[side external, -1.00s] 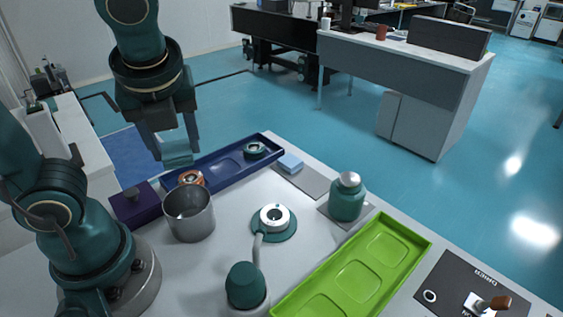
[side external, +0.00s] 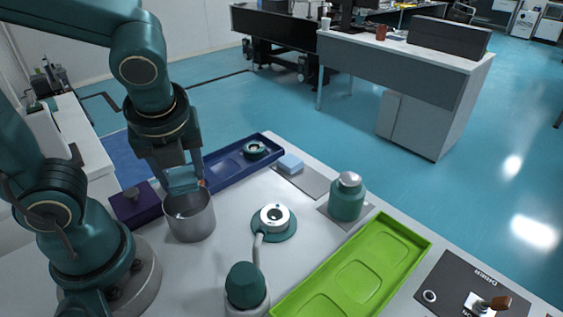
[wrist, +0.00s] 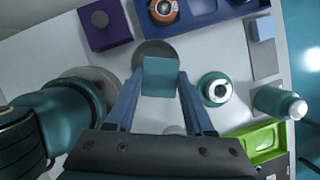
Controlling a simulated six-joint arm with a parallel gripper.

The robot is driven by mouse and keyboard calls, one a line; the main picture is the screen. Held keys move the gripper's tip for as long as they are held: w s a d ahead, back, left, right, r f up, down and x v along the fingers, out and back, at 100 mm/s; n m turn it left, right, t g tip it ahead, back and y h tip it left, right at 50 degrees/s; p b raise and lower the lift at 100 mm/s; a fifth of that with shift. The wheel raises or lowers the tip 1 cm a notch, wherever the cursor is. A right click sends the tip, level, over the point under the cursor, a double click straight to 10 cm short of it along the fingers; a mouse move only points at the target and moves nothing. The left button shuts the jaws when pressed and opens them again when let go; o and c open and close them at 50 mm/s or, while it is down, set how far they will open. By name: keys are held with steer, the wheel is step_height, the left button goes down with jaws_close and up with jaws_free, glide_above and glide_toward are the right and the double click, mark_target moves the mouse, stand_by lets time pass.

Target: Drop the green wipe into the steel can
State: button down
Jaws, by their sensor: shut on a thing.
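The green wipe (side external: 183,179) is a teal block-like piece held between the fingers of my gripper (side external: 184,176). The wipe also shows in the wrist view (wrist: 160,77), between the two blue-grey fingers (wrist: 160,90). My gripper is shut on it. The steel can (side external: 190,218) stands upright and open-topped on the white table. In the side view the wipe is just above the can's rim, towards its back. In the wrist view the wipe covers part of the can (wrist: 150,47), whose rim shows behind it.
A purple box (side external: 136,206) stands left of the can. A blue tray (side external: 226,166) with a round part lies behind. A round white-and-teal fixture (side external: 274,219), a teal bottle (side external: 347,198) and a green tray (side external: 357,266) are to the right. A light-blue block (side external: 290,164) lies at the back.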

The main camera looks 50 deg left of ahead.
steer(key=shift+c, duration=1)
jaws_free()
steer(key=v, duration=0.5)
steer(key=shift+r, duration=0.1)
